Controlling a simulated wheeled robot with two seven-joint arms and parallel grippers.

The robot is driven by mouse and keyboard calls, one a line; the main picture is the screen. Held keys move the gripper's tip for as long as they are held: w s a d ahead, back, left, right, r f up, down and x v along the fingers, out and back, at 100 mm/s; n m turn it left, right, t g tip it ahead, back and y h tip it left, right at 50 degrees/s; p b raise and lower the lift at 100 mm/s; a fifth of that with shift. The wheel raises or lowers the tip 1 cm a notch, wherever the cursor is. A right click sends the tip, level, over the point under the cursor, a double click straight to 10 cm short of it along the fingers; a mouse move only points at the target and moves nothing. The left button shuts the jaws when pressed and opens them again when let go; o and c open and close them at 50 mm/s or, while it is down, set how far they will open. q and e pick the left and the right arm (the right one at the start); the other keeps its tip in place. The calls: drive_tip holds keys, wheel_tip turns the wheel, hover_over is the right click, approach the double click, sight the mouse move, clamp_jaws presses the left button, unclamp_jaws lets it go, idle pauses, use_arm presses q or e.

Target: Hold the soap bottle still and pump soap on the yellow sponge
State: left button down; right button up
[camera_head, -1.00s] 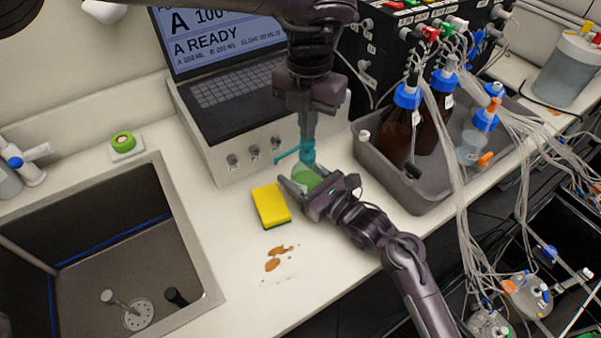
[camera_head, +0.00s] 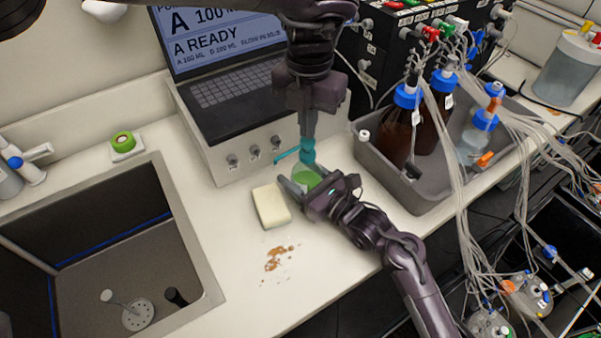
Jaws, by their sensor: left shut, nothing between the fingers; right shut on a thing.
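The soap bottle (camera_head: 306,178) holds green soap and stands upright on the counter, with a teal pump head (camera_head: 307,152) whose spout points left. My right gripper (camera_head: 303,187) is shut around the bottle's body and partly hides it. My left gripper (camera_head: 308,138) points straight down from above, shut and empty, with its fingertips at the top of the pump head. I cannot tell how hard they press on it. The sponge (camera_head: 271,206) lies flat on the counter, left of the bottle and below the spout. It looks pale cream on top.
A brown stain (camera_head: 279,258) marks the counter in front of the sponge. A sink (camera_head: 130,270) is at the left, with a green-topped item (camera_head: 123,142) behind it. A laptop unit (camera_head: 238,150) stands behind. A grey tray (camera_head: 405,190) of bottles with tubes is at the right.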

use_arm(q)
drive_tip(key=shift+r, duration=2)
use_arm(e)
drive_tip(key=o, duration=1.4)
